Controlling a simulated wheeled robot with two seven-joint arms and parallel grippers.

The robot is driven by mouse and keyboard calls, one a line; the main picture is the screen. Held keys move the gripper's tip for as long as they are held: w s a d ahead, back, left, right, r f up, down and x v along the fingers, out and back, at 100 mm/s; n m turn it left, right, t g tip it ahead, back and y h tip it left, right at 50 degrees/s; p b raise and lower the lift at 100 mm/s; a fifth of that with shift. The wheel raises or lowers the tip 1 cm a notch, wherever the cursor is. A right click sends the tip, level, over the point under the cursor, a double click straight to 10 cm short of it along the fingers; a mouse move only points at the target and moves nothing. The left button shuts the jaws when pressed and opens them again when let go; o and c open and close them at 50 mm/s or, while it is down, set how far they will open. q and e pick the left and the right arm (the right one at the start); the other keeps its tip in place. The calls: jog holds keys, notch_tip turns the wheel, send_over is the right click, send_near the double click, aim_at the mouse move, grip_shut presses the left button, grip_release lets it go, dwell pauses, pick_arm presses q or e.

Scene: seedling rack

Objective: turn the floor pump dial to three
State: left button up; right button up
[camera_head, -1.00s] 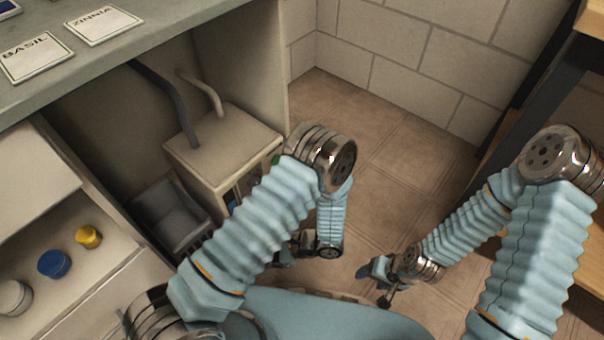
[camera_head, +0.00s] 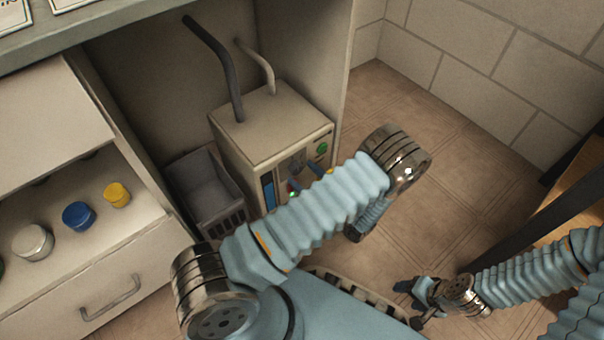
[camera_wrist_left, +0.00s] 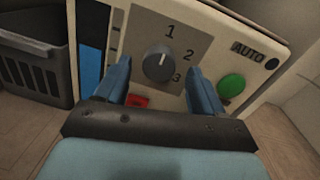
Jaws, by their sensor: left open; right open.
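The floor pump (camera_head: 270,125) is a beige box in the open bay under the bench. Its dial (camera_wrist_left: 157,63) is a round dark knob on a grey plate marked 1, 2 and 3. The pale pointer line on the knob points up, nearest the 1. My left gripper (camera_wrist_left: 158,68) is open, its blue fingers on either side of the dial; I cannot tell whether they touch it. My right gripper (camera_head: 411,304) is open and empty, low over the floor.
The pump front also has a green button (camera_wrist_left: 231,87), a red switch (camera_wrist_left: 139,101) and an AUTO label. A grey crate (camera_head: 207,192) stands left of the pump. A drawer with coloured jars (camera_head: 79,216) is further left. Floor right of the pump is clear.

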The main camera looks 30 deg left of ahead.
pick_arm(q)
jog(key=shift+w+a, duration=0.2)
jog(key=shift+a, duration=0.45)
jog(key=c, duration=1)
jog(key=shift+c, duration=0.2)
